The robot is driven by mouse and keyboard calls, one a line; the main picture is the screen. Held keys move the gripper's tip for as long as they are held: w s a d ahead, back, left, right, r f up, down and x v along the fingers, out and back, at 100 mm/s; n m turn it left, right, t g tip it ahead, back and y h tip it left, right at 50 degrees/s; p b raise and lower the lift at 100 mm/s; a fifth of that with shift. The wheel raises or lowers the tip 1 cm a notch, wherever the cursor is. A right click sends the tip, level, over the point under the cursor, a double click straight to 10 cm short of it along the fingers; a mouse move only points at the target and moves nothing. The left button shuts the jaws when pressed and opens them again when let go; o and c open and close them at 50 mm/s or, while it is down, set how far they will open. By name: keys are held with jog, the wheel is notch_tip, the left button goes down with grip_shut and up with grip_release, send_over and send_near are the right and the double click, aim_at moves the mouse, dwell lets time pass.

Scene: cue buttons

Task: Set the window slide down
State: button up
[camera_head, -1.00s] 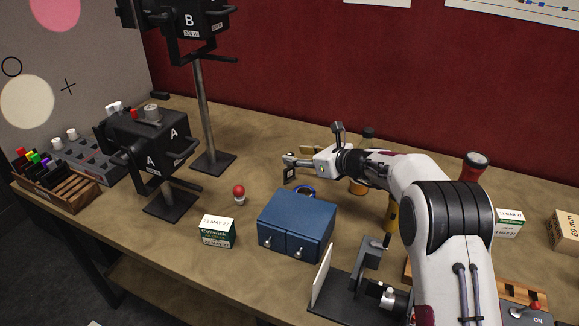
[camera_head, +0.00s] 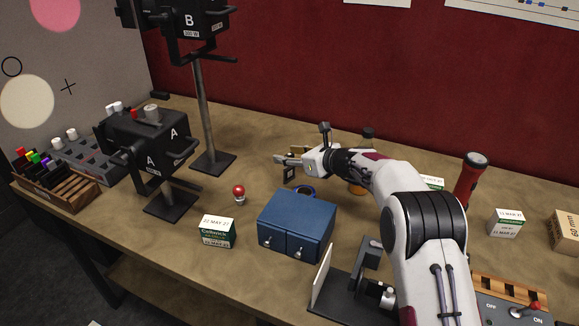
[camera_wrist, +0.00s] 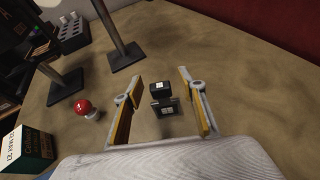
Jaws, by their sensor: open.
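My gripper (camera_wrist: 161,108) is open, its two yellow-padded fingers spread apart in the wrist view. A small black piece with a pale square window (camera_wrist: 161,88), which looks like the window slide, is between and beyond the fingers, with a gap on each side. In the head view the dark frame-shaped piece (camera_head: 289,175) is upright at the table, just below my open gripper (camera_head: 284,158). Neither finger appears to touch it in the wrist view. I cannot tell exactly what its lower end rests on.
A red ball-topped button (camera_head: 239,191) is left of the slide. A blue two-drawer box (camera_head: 297,224) with a blue ring is in front. Lamp A (camera_head: 152,150) and lamp B's stand (camera_head: 207,115) are at left. A green-white carton (camera_head: 217,231) is near.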

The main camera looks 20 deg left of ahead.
grip_shut()
jog(key=shift+r, duration=0.1)
jog(key=shift+r, duration=4.95)
